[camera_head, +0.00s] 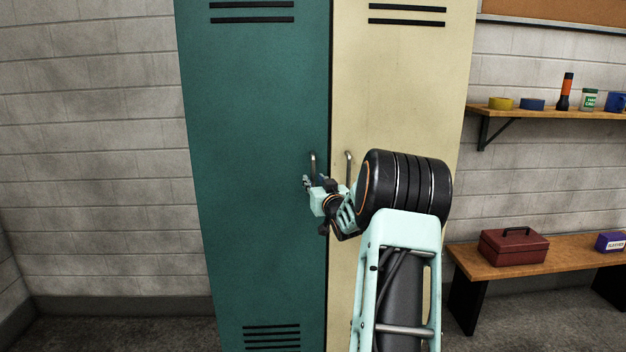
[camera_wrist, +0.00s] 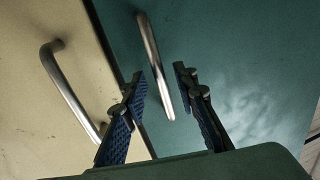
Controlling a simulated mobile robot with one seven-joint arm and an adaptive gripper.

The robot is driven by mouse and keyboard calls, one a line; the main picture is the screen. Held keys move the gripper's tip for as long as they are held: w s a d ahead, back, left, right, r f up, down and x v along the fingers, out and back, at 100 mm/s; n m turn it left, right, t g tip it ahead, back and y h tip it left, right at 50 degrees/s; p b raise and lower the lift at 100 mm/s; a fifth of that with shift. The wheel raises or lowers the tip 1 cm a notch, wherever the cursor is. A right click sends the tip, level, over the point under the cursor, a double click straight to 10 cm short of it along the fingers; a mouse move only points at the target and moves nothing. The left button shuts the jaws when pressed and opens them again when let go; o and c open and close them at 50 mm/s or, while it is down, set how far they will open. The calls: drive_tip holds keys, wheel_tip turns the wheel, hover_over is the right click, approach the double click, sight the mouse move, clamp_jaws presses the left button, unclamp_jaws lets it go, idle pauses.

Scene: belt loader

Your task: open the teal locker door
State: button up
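The teal locker door (camera_head: 255,180) is shut, flush beside the cream locker. Its metal bar handle (camera_head: 313,162) stands near the door's right edge. My gripper (camera_head: 306,182) is at the lower part of this handle, which it partly hides. In the wrist view my gripper (camera_wrist: 159,75) is open, with one blue-padded finger on each side of the teal door's handle (camera_wrist: 150,50). Gaps show between the handle and both fingers. I cannot tell how deep the handle sits between them.
The cream locker (camera_head: 400,90) adjoins on the right, and its own handle (camera_head: 348,165) is close to my gripper. A wall shelf (camera_head: 550,112) with small items and a bench (camera_head: 480,262) with a red box (camera_head: 513,247) stand at right. The floor at left is clear.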

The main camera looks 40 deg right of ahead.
drive_tip(key=shift+x, duration=1.15)
clamp_jaws()
